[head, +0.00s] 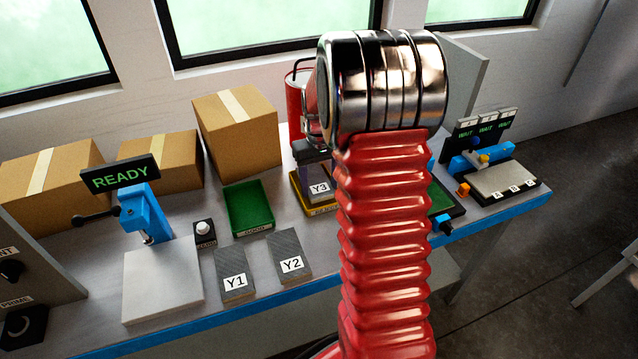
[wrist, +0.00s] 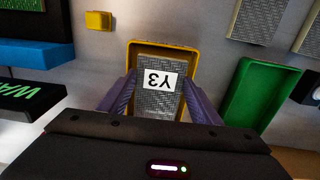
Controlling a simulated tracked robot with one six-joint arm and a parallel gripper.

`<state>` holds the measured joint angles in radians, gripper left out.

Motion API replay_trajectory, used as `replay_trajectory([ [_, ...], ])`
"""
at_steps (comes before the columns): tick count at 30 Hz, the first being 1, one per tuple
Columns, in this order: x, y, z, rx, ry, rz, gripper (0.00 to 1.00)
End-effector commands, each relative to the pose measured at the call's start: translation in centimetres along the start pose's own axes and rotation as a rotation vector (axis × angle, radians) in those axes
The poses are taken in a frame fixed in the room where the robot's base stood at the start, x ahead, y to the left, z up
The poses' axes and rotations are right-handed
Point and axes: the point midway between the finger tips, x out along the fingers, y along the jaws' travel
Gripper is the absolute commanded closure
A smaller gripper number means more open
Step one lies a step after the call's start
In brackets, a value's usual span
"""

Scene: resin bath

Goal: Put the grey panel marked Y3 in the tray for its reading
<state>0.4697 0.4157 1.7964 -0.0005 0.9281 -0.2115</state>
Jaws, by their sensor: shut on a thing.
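The grey panel marked Y3 (head: 320,188) is held by my gripper (wrist: 159,80). In the wrist view the panel (wrist: 158,102) lies within the outline of the yellow tray (wrist: 165,47), with a purple finger on each side. The yellow tray (head: 323,210) also shows in the head view, its front label partly hidden by my arm. I cannot tell whether the panel touches the tray floor. A green tray (head: 248,207) labelled GOOD stands to its left, empty. The blue tester (head: 144,213) has a screen (head: 119,179) reading READY.
Grey panels Y1 (head: 236,275) and Y2 (head: 291,258) lie at the table front. A bare pale plate (head: 163,280) sits under the tester. Cardboard boxes (head: 237,128) stand behind. A station at right has a screen (head: 484,133) reading WAIT. My arm hides the middle right.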

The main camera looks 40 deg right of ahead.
Motion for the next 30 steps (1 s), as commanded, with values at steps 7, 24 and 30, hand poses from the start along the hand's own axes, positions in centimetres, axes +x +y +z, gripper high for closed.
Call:
replay_trajectory([
  [7,0.4,0.0,0.0,0.0,0.0,0.0,0.7],
  [24,1.2,0.0,0.0,0.0,0.0,0.0,0.36],
  [30,1.2,0.0,0.0,0.0,0.0,0.0,0.23],
])
